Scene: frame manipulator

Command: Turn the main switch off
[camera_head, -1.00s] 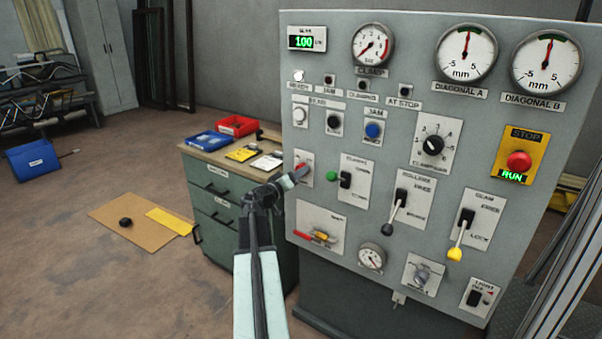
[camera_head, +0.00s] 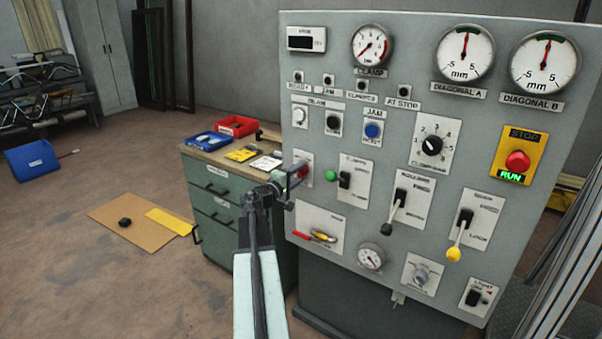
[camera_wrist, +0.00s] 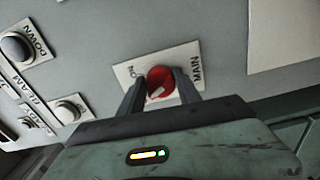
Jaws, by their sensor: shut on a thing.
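The main switch is a red rotary knob (camera_wrist: 160,77) on a white plate lettered MAIN, with ON at one side, in the wrist view. My gripper (camera_wrist: 159,88) is shut on the knob, one finger on each side. A pale pointer mark on the knob slants toward the lower left. The digital display (camera_head: 306,40) at the panel's top left is dark.
A red stop button (camera_head: 518,161) with a lit RUN sign is at far right. A green drawer cabinet (camera_head: 215,190) with trays stands behind my arm.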

